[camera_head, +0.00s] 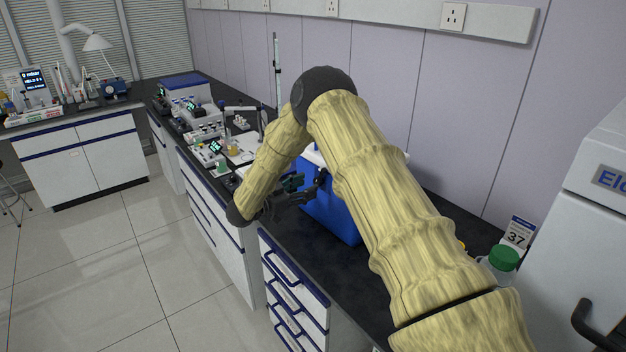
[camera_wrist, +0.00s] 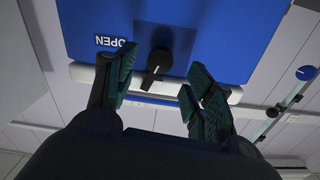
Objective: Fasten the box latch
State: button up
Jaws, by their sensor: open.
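A blue box (camera_head: 330,218) with a white lid (camera_head: 313,155) stands on the black bench, partly hidden behind my arm. In the wrist view the blue box face (camera_wrist: 225,30) appears inverted, with the white lid edge (camera_wrist: 75,72) below it. A black rotary latch (camera_wrist: 157,63) sits on that face near the lid, its handle pointing down and slightly left in the picture. A white label reading OPEN (camera_wrist: 115,41) is left of it. My gripper (camera_head: 292,190) is in front of the box face. Its fingers (camera_wrist: 160,72) are open either side of the latch, with nothing between them visibly held.
Lab instruments (camera_head: 205,140) crowd the bench beyond the box. A green-capped bottle (camera_head: 502,260), a sign marked 37 (camera_head: 518,233) and a grey-white machine (camera_head: 600,170) are at the right. The wall (camera_head: 450,100) runs behind the bench. The floor (camera_head: 110,260) at the left is clear.

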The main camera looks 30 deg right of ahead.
aim_at(316, 182)
jog(key=shift+w+d+p, duration=0.15)
jog(key=shift+d+p, duration=0.5)
jog(key=shift+d, duration=1.3)
